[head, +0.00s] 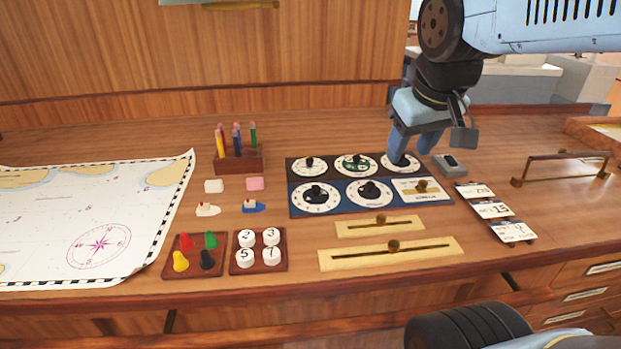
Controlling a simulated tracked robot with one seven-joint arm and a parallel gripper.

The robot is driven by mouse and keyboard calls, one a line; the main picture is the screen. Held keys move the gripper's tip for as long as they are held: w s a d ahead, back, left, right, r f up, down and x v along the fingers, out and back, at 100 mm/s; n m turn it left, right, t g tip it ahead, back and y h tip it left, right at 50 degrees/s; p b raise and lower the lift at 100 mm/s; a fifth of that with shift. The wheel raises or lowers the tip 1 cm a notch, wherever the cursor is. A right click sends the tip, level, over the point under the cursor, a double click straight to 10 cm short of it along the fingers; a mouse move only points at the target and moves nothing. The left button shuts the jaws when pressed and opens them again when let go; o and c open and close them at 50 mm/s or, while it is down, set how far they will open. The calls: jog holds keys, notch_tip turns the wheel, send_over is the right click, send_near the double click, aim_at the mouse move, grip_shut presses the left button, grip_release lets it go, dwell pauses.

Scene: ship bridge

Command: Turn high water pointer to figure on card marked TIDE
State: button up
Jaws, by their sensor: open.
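Each dial has a black pointer knob. My gripper (413,151) points down at the back-right dial (390,164), open, with its fingers partly in front of that dial. I cannot tell whether they touch its knob. Three cards stand in a row to the right: a back card (473,190), a middle card (492,209) and a front card (513,231). Their lettering and the dial labels are too small to read surely.
A small grey box (450,165) sits just right of my gripper. Two brass slider plates (350,230) (340,259) lie in front of the panel. A pencil rack (239,160), pegs, number pieces and a chart (60,220) are left. A brass rail (565,158) is right.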

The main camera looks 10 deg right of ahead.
jog(key=w+a+n+g+h, duration=0.2)
jog(key=w+a+n+g, duration=0.1)
jog(key=w+a+n, duration=0.7)
jog(key=n+g+h, duration=0.2)
jog(key=n, duration=0.3)
send_near(316, 187)
jog(key=x, duration=0.8)
jog(key=shift+a, duration=0.1)
grip_shut()
